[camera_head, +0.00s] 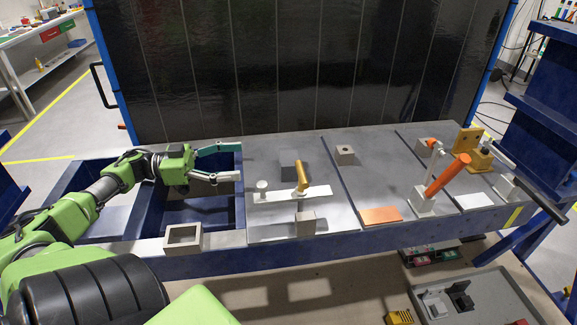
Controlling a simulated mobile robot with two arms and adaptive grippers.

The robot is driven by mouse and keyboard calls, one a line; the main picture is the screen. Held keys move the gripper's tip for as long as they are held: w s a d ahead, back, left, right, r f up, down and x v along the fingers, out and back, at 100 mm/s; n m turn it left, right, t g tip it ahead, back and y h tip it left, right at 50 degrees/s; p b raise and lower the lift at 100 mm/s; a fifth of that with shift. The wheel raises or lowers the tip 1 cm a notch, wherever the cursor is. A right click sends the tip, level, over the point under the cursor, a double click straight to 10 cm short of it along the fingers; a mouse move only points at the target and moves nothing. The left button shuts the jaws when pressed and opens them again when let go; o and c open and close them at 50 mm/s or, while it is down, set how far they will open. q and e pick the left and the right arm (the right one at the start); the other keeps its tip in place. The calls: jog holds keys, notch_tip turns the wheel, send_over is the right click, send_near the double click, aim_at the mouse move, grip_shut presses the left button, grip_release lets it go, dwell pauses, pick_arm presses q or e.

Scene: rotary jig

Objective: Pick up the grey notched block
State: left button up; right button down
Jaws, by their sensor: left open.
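My left gripper (236,162) is over the back part of the blue bin (138,210) on the left. Its fingers are spread, one teal and one pale, pointing right, with nothing seen between them. A grey-brown block-like shape (210,187) shows in the bin just below the fingers, partly hidden by them. I cannot clearly make out a notch, so I cannot tell if it is the grey notched block. My right gripper is not in view.
A hollow square grey piece (170,245) sits on the bin's front edge. A dark panel (300,65) rises behind.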

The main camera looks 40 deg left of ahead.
aim_at(280, 157)
pick_arm(q)
jog(key=x, duration=0.6)
jog(key=shift+d+r+p, duration=0.25)
jog(key=shift+d+p, duration=0.05)
jog(key=shift+w+d, duration=0.1)
jog(key=shift+w, duration=0.05)
jog(key=p+x, duration=0.1)
jog(key=x, duration=0.3)
jog(key=shift+w+d+r+p, duration=0.1)
jog(key=shift+w+d+p, duration=0.05)
jog(key=shift+d+p, duration=0.25)
jog(key=shift+w+d, duration=0.2)
jog(key=shift+w, duration=0.1)
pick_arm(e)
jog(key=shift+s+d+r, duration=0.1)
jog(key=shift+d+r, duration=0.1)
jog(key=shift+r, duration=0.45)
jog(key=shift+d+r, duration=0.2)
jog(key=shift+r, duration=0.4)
pick_arm(q)
jog(key=shift+s, duration=0.1)
jog(key=c, duration=1.6)
jog(key=shift+o, duration=0.2)
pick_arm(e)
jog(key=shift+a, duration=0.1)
